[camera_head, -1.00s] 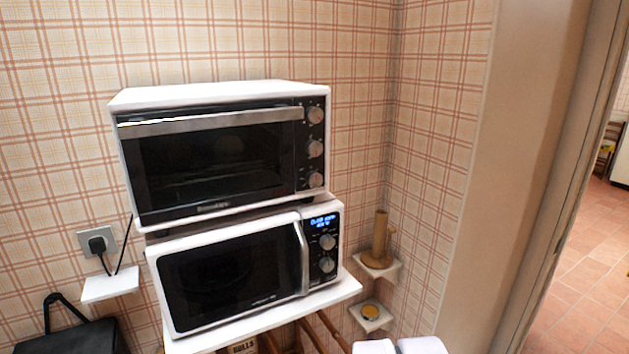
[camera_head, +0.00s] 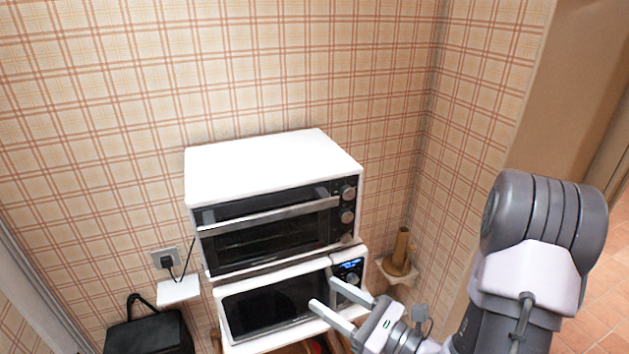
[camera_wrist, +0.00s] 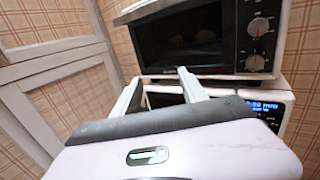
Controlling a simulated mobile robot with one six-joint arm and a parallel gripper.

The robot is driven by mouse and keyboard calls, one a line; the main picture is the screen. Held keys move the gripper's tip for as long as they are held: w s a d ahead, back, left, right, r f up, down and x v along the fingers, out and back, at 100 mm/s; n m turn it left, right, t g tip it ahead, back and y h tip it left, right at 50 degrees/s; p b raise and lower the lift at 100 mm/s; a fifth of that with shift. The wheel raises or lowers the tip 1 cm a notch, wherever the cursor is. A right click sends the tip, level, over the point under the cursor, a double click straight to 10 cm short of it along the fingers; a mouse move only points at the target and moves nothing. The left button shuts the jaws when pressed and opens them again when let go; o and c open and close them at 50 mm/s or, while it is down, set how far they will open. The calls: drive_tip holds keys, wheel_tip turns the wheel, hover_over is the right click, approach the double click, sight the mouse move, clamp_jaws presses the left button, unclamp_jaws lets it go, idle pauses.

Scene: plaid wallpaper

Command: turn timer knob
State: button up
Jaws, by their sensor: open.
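The white toaster oven (camera_head: 270,165) stands on the white microwave (camera_head: 275,298). The oven has a column of round knobs on its right side: a top knob (camera_head: 348,193), a middle knob (camera_head: 347,216) and a lower knob (camera_head: 346,238). The wrist view shows two of them, an upper knob (camera_wrist: 258,26) and a lower knob (camera_wrist: 255,62); labels are too small to read. The microwave has a lit blue display (camera_head: 350,265) and a knob partly behind my finger. My gripper (camera_head: 325,294) is open and empty, in front of the microwave and below the oven knobs.
A wall corner with a small shelf holding a brown wooden holder (camera_head: 401,252) is right of the appliances. A socket with a black plug (camera_head: 167,261), a small white shelf (camera_head: 178,290) and a black bin (camera_head: 150,333) are at left.

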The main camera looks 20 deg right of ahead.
drive_tip(key=d+m+t+h+p, duration=0.2)
drive_tip(key=d+m+h, duration=0.3)
drive_tip(key=d, duration=0.2)
drive_tip(key=m+h+b, duration=0.4)
drive_tip(key=h+b, duration=0.1)
drive_tip(key=b, duration=1)
approach(347, 239)
drive_tip(key=w+p, duration=0.3)
drive_tip(key=w, duration=0.5)
drive_tip(key=shift+w, duration=0.25)
drive_tip(key=shift+f, duration=0.1)
clamp_jaws()
